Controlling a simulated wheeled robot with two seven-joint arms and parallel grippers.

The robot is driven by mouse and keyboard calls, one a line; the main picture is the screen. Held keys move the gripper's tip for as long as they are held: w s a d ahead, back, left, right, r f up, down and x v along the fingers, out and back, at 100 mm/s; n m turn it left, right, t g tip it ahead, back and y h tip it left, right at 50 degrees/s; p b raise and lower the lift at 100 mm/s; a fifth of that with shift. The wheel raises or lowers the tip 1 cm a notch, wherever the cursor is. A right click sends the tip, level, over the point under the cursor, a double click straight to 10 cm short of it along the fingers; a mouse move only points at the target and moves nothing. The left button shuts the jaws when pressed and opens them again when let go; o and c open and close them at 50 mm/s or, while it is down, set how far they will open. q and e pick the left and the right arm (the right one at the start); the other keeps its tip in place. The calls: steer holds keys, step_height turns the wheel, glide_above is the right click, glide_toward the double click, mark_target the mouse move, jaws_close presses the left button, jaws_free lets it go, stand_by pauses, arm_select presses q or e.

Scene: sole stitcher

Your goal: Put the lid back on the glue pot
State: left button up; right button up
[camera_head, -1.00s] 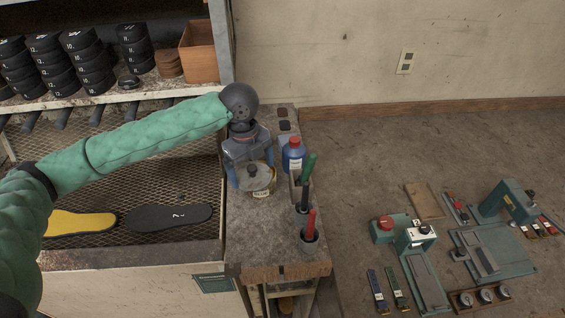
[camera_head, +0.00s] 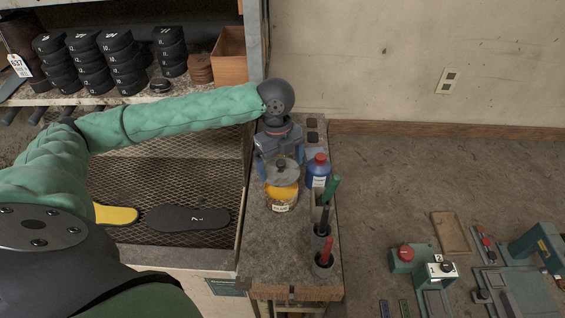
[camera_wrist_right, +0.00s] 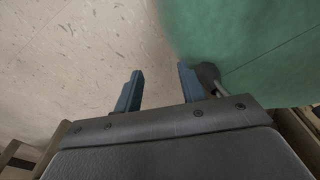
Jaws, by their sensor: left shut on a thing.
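The glue pot (camera_head: 281,200) stands upright on the grey bench end, its yellow glue showing at the open mouth. The round grey lid (camera_head: 290,177), with a dark knob on top, is above and slightly behind the pot's mouth, apart from it and covering its far part from view. My left gripper (camera_head: 281,164) reaches down from behind, shut on the lid, with a blue finger on either side of the knob. My right gripper (camera_wrist_right: 160,88) shows in the right wrist view, open and empty.
A blue bottle with a red cap (camera_head: 318,171) stands close right of the lid. Holders with a green-handled tool (camera_head: 330,190) and a red-handled tool (camera_head: 326,251) stand in front of it. Insoles (camera_head: 188,218) lie on the mesh at left. Bare bench top lies before the pot.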

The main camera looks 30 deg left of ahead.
mark_target(281, 170)
arm_select(q)
steer(key=shift+f+b, duration=0.65)
steer(key=shift+f, duration=0.05)
steer(key=shift+f+b, duration=0.4)
steer(key=shift+b, duration=0.05)
arm_select(e)
steer(key=w, duration=0.4)
steer(key=shift+w+a, duration=0.15)
steer(key=shift+a, duration=0.2)
arm_select(q)
steer(key=shift+f, duration=0.2)
steer(key=shift+f+b, duration=0.6)
steer(key=shift+b, duration=0.1)
steer(key=shift+f, duration=0.9)
arm_select(e)
steer(key=w+a+r, duration=0.1)
steer(key=w+a, duration=0.1)
steer(key=w, duration=0.3)
steer(key=shift+w+r+t, duration=0.15)
steer(key=shift+w+t, duration=0.15)
steer(key=shift+t, duration=0.1)
steer(key=shift+d, duration=0.1)
